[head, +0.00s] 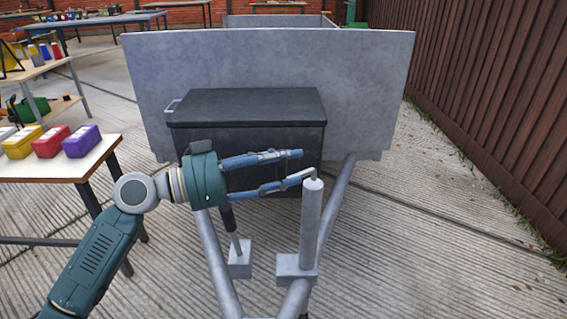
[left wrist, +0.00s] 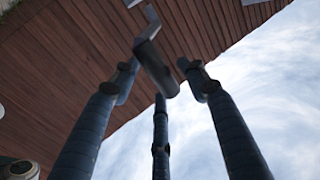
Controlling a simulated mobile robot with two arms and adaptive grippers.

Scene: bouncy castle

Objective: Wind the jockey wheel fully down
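The jockey wheel's grey upright tube (head: 311,225) stands at the front of the trailer's A-frame, with a cranked metal handle (head: 302,175) on top. My left gripper (head: 300,163) reaches in from the left at the height of this handle, its fingers pointing right. In the left wrist view, the handle's dark grip (left wrist: 157,68) lies between the tips of the three fingers (left wrist: 160,85). I cannot tell whether they press on it. The wheel itself is hidden below the tube. My right gripper is not in view.
A black box (head: 250,105) sits behind the handle, in front of the grey trailer (head: 270,60). A table (head: 60,155) with coloured boxes stands close on the left. A brown fence (head: 490,90) runs along the right, with clear paving before it.

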